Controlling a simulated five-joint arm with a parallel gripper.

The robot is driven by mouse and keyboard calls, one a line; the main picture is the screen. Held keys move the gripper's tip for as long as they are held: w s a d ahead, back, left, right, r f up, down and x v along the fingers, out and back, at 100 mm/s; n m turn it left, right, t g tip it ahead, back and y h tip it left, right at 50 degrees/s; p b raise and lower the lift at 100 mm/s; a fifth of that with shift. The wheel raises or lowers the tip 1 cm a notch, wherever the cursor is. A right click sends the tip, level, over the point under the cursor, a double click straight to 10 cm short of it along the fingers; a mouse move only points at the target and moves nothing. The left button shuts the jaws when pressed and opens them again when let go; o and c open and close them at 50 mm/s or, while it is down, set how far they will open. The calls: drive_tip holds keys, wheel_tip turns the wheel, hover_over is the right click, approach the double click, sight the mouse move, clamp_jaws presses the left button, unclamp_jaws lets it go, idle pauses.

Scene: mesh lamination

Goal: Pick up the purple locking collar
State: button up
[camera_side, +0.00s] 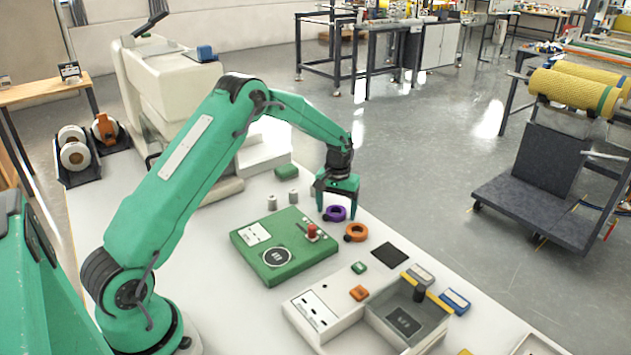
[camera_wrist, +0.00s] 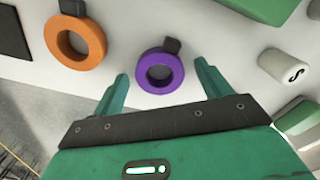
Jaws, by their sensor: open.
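The purple locking collar (camera_side: 336,213) lies flat on the white table, just below my gripper (camera_side: 337,203). It is a ring with a dark tab. In the wrist view the purple collar (camera_wrist: 160,72) lies just beyond and between my two open green fingers (camera_wrist: 163,85), with its dark tab pointing away from my gripper. The fingers hold nothing. Whether they touch the collar or the table cannot be told.
An orange collar (camera_side: 356,232) lies close beside the purple one, also with a dark tab. A green box with a red knob (camera_side: 312,231) stands to the left. Two grey cylinders (camera_side: 293,197) are behind it. A dark square pad (camera_side: 389,255) lies nearer the front.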

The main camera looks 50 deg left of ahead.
drive_tip(key=c, duration=1.1)
drive_tip(key=shift+r, duration=0.15)
drive_tip(key=shift+r, duration=0.5)
drive_tip(key=r, duration=0.3)
drive_tip(key=shift+d+r, duration=0.1)
drive_tip(key=shift+d, duration=0.1)
drive_tip(key=s+d+r, duration=0.3)
drive_tip(key=d+r, duration=0.3)
drive_tip(key=d, duration=0.4)
drive_tip(key=shift+s+d+r, duration=0.2)
drive_tip(key=shift+d+r, duration=0.1)
drive_tip(key=shift+d, duration=0.1)
